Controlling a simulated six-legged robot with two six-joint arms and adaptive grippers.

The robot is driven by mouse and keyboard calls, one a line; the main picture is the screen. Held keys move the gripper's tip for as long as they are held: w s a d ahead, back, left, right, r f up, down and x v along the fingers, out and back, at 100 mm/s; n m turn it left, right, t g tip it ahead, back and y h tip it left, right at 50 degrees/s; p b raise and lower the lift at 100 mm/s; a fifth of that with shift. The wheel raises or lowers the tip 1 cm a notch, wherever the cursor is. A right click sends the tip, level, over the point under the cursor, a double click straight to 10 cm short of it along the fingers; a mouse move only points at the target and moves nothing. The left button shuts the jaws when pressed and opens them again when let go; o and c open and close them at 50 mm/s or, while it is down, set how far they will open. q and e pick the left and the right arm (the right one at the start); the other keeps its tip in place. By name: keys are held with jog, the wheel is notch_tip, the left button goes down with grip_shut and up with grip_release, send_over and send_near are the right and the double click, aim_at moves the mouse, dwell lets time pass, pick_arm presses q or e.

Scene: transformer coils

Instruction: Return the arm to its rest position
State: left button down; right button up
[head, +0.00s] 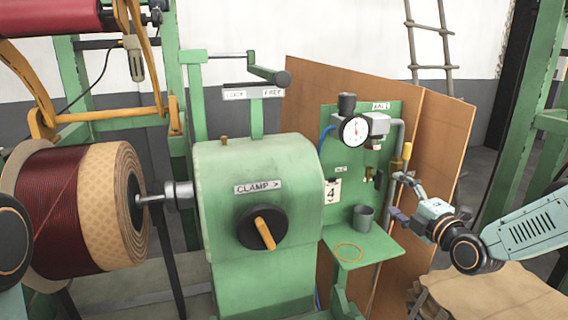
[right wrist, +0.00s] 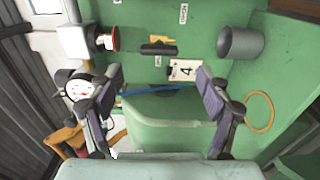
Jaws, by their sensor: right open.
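My right gripper (head: 402,197) is at the right of the head view, with its arm coming in from the right edge. Its two fingers are apart and nothing is between them. It is in front of the green panel (head: 386,116) and a little right of the grey cup (head: 363,217). In the right wrist view the open fingers (right wrist: 160,88) frame the card marked 4 (right wrist: 184,70), which lies beyond them. My left gripper is not in view; only a dark rounded arm part shows at the left edge of the head view.
The green clamp housing (head: 245,165) with its yellow-handled knob (head: 264,232) stands mid-view. A wound coil (head: 75,205) is at left. A round gauge (head: 355,131) and a yellow ring (head: 348,252) are at the panel. A brown board (head: 440,170) stands behind my right gripper.

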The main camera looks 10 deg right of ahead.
aim_at(381, 182)
jog(key=shift+w+a, duration=0.2)
jog(key=shift+w, duration=1.45)
jog(key=shift+w+a, duration=0.15)
jog(key=shift+w, duration=1.5)
jog(key=shift+s, duration=0.1)
